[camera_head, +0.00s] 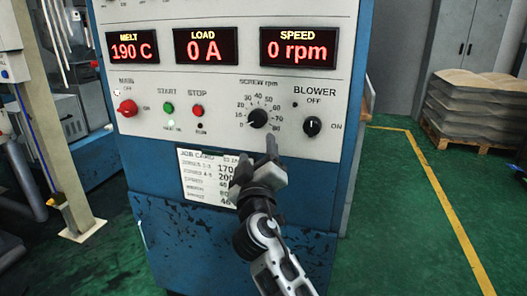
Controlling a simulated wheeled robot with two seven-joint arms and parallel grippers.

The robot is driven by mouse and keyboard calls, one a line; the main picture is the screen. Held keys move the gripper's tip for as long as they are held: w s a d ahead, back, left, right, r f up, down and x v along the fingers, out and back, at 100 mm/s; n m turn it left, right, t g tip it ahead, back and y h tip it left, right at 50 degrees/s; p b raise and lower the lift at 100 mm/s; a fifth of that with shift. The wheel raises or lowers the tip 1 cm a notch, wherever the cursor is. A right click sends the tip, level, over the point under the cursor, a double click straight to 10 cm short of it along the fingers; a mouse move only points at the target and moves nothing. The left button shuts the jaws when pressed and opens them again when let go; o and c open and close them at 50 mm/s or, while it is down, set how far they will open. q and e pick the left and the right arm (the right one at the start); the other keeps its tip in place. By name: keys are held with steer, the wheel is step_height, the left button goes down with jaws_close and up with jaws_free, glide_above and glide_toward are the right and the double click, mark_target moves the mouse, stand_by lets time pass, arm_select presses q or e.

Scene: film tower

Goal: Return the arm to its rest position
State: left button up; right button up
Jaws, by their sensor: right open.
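My right gripper (257,160) is open and empty in front of the blue control cabinet (170,238). Its fingers point up, just below the black screw rpm knob (257,118), and cover part of the job card (205,165). I cannot tell whether a finger touches the panel. My right arm comes up from the bottom of the view. My left gripper is not in view.
The panel holds a red main switch (128,108), a green start button (168,107), a red stop button (198,110) and a blower knob (312,126). A beige post (62,140) stands at left. Stacked sacks (475,100) lie on a pallet at right. Green floor (400,220) is clear between.

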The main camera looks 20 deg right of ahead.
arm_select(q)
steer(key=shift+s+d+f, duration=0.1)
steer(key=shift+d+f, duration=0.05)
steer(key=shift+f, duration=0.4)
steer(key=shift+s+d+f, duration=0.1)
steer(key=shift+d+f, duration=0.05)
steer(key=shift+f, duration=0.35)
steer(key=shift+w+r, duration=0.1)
